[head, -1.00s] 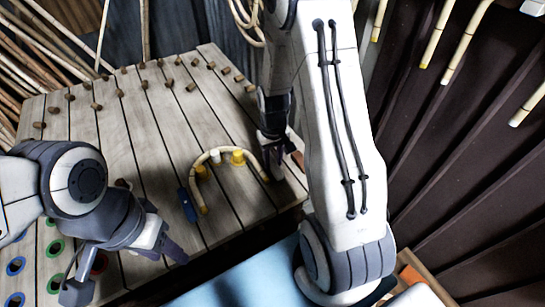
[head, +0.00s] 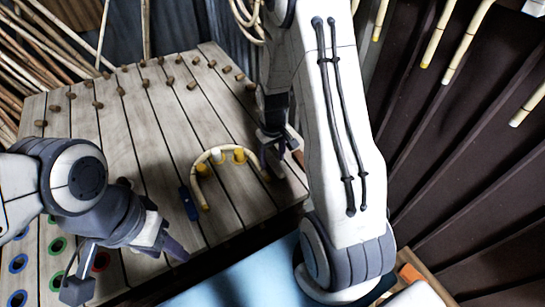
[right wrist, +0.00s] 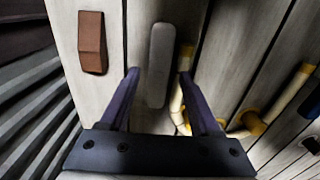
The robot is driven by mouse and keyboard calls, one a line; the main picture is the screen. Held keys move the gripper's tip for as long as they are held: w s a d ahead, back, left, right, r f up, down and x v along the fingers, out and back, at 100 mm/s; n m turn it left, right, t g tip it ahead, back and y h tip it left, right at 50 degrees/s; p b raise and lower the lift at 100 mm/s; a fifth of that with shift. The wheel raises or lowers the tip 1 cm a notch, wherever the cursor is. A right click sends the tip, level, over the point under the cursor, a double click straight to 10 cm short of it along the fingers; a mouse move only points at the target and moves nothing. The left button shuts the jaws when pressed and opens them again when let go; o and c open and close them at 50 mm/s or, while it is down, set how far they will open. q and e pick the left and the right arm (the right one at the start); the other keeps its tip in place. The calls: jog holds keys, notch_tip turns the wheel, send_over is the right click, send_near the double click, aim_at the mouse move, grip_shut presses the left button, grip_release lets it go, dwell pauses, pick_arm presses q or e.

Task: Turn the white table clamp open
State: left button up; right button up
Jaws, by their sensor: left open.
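The white table clamp (right wrist: 160,66) shows in the right wrist view as a pale, rounded bar on the planked table. My right gripper (right wrist: 160,88) is open, with one finger on each side of the bar and visible gaps to it. In the head view, my right gripper (head: 272,158) is low over the table's right side, by the right end of a bent rattan cane (head: 197,164); I cannot make out the white clamp there. My left gripper (head: 130,268) is open and empty, at the table's near left edge.
A brown block (right wrist: 91,42) lies left of the white clamp in the wrist view. Several wooden pegs stand farther back, and the middle planks are clear.

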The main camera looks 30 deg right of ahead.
aim_at(273, 160)
jog(key=shift+s+d, duration=0.1)
jog(key=shift+s, duration=0.05)
notch_tip(273, 160, up, 10)
jog(key=shift+r, duration=0.25)
dwell(0.3)
dwell(0.3)
